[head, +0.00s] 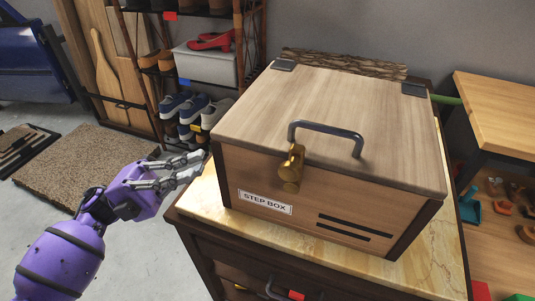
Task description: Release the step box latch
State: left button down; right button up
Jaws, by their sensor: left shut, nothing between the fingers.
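The step box (270,175) is a wooden box with a lid (330,95), standing on a cabinet with a marble-like top. A label on its front reads "STEP BOX". A brass latch (291,168) sits at the front edge of the lid, left of the middle. The lid lies flat and shut, with a dark grey handle (326,128) on it just behind and right of the latch. My left gripper (198,166) is shut and empty. In the picture it is left of the box's front left corner, apart from the latch. My right gripper is not in view.
The cabinet top (205,205) has bare room in front and left of the box. A shoe rack (150,70) with shoes stands behind on the left. A wooden bench (505,100) is at the right. A doormat (75,165) lies on the floor.

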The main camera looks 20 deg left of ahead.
pick_arm(q)
jog(key=s+d+m+g, duration=0.1)
jog(key=s+m+g, duration=0.2)
jog(key=g, duration=0.1)
jog(key=p, duration=0.1)
send_near(292, 176)
jog(key=w+x, duration=0.1)
jog(key=x, duration=0.4)
jog(key=shift+s+a+r+h, duration=0.1)
jog(key=shift+a+r+h, duration=0.1)
jog(key=shift+h, duration=0.2)
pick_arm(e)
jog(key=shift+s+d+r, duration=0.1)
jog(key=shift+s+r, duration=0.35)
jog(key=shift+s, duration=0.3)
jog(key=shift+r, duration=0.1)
